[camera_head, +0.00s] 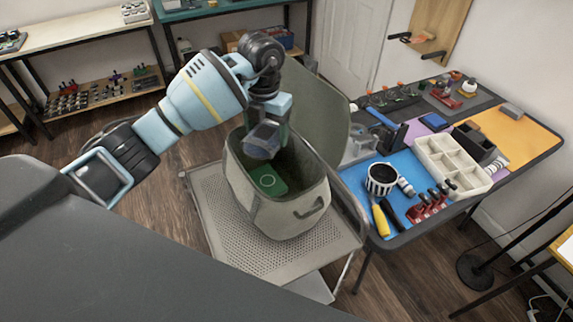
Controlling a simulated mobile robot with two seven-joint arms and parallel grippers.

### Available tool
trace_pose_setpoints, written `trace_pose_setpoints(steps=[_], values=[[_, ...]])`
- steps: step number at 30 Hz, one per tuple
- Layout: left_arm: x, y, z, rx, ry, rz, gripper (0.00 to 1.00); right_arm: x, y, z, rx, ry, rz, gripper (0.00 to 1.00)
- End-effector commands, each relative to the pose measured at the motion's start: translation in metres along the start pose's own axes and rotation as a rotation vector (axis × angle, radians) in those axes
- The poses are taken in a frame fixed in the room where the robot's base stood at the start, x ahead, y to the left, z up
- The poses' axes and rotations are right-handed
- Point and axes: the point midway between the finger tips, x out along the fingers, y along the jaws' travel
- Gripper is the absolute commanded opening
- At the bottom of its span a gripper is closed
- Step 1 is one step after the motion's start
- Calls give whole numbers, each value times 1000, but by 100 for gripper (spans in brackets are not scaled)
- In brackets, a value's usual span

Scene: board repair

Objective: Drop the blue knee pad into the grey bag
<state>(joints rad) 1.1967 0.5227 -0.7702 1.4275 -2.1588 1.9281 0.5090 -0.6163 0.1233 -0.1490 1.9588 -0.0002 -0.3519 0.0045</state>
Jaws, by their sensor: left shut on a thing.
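The grey bag (285,216) stands open on a perforated metal cart, its mouth facing up and a handle on its right side. My left gripper (268,118) points down over the bag's mouth, toward its far left part. It is shut on the dark blue knee pad (262,142), which hangs at the opening. I cannot tell how far the pad reaches below the rim. A green item (268,180) with a pale ring mark lies inside the bag. My right gripper is not in view.
The perforated cart (208,207) has raised side rails. To the right, a work table (405,160) holds a mug, a screwdriver, a white divided tray (452,163) and several tools. Shelves stand along the back wall.

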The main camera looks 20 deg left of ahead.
Motion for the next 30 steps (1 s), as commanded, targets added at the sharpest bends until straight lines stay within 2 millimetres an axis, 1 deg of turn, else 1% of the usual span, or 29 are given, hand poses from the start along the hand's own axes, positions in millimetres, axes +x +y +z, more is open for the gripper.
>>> trace_pose_setpoints(steps=[1, 6, 9, 13, 20, 21, 26, 27, 30], values=[[11, 0, -1, 0, 7, -1, 47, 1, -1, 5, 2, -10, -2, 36], [31, 0, -1, 0, 8, -2, 47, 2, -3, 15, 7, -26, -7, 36], [39, 0, -1, 0, 5, -1, 47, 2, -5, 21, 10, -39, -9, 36], [43, 0, 0, 0, 1, -1, 47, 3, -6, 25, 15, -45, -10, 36], [41, 0, 0, 0, -2, 0, 47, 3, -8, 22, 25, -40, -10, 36], [41, 0, 0, 0, -2, 0, 75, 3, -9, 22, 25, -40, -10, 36], [41, 0, 0, 0, -2, 0, 96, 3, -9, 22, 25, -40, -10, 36], [41, 0, 0, 0, -1, 0, 98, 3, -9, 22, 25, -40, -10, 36], [41, 0, 0, 0, -1, 0, 98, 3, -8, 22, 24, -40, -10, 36]])
